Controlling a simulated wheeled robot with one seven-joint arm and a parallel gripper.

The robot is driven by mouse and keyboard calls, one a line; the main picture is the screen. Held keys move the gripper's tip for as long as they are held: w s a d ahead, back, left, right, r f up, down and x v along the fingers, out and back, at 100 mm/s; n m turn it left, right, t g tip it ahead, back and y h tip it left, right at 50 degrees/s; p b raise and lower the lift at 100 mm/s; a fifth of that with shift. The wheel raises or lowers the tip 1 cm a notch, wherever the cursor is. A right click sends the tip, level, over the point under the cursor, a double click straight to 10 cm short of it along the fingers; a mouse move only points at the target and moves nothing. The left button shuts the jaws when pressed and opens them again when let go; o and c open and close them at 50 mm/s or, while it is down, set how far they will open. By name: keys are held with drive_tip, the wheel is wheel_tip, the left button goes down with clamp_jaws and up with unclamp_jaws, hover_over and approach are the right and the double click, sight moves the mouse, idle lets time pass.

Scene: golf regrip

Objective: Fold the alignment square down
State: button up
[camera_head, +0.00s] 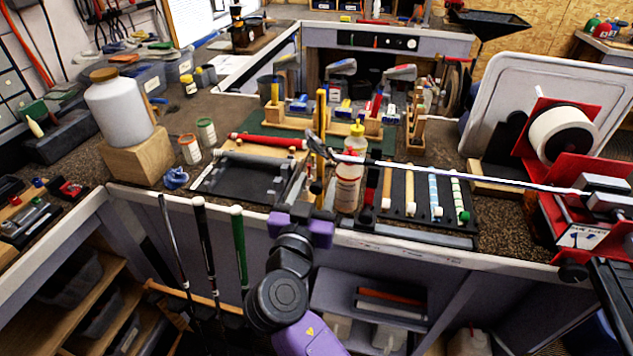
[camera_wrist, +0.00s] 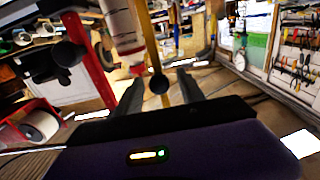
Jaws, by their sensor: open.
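The alignment square appears to be the upright yellow bar (camera_head: 320,120) near the bench's front edge, with a dark round knob (camera_head: 316,187) low on it. In the wrist view the yellow bar (camera_wrist: 147,40) runs down to the black knob (camera_wrist: 158,84), which shows between my fingertips. My gripper (camera_head: 308,185) is open, its two dark fingers on either side of the knob; I cannot tell whether they touch it. The wrist view also shows my gripper (camera_wrist: 160,86). A golf club (camera_head: 460,175) lies level, its head beside the bar.
A red vise (camera_head: 575,215) stands at the right end of the club. Solvent bottles (camera_head: 347,185) stand just right of the bar. A dark tray (camera_head: 245,178) lies to the left, and a rack of grips (camera_head: 425,200) to the right. Several clubs (camera_head: 240,245) lean at the bench front.

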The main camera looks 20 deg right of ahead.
drive_tip(key=shift+w+d, duration=0.1)
drive_tip(key=shift+d, duration=0.05)
clamp_jaws()
idle(1.4)
